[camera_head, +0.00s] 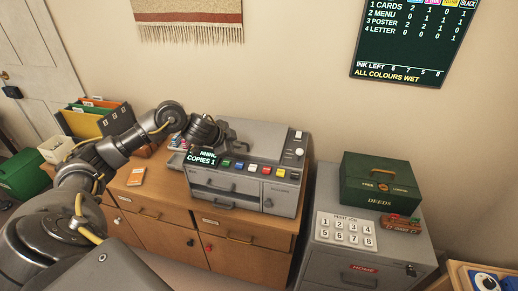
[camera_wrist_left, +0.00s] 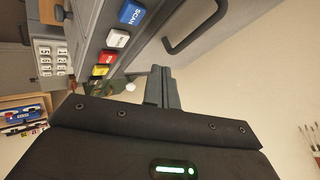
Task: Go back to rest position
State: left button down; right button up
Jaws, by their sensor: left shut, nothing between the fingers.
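My left arm comes in from the left in the head view. My left gripper (camera_head: 228,132) is over the left part of the grey copier, close to its small "COPIES 1" display. The left wrist view shows the fingers (camera_wrist_left: 160,87) together with nothing between them, beside a dark handle (camera_wrist_left: 200,28) and the coloured buttons (camera_wrist_left: 117,38). I cannot tell whether the gripper touches the copier. The copier (camera_head: 205,183) stands on a wooden cabinet (camera_head: 155,240). My right gripper is not in view.
A grey cabinet (camera_head: 318,262) at the right holds a green deeds box (camera_head: 365,200) and a numbered keypad (camera_head: 345,230). A file rack (camera_head: 118,122) stands at the left back. An orange card (camera_head: 136,176) lies on the wooden top. A dark board (camera_head: 413,45) hangs on the wall.

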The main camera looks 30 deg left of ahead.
pick_arm(q)
jog(key=s+d+f+n, duration=0.1)
jog(key=s+d+f, duration=0.4)
jog(key=d+f, duration=0.3)
jog(key=s+d+f+n, duration=0.1)
jog(key=s+d+f, duration=0.4)
jog(key=d, duration=0.5)
jog(key=s+d+f+n+g, duration=0.2)
jog(key=s+f+n+g, duration=0.1)
jog(key=s, duration=0.9)
jog(key=s+d+f+n+g, duration=0.1)
jog(key=s+f+n+g, duration=0.2)
jog(key=s, duration=0.9)
notch_tip(320, 180, down, 29)
jog(key=s+g+b, duration=0.1)
jog(key=s+b, duration=0.1)
jog(key=s+a+f+g+b, duration=0.1)
jog(key=s+a+f, duration=0.1)
jog(key=s+f, duration=1.4)
jog(key=shift+a+y+b, duration=0.3)
jog(key=shift+y, duration=0.1)
jog(key=shift+f, duration=0.1)
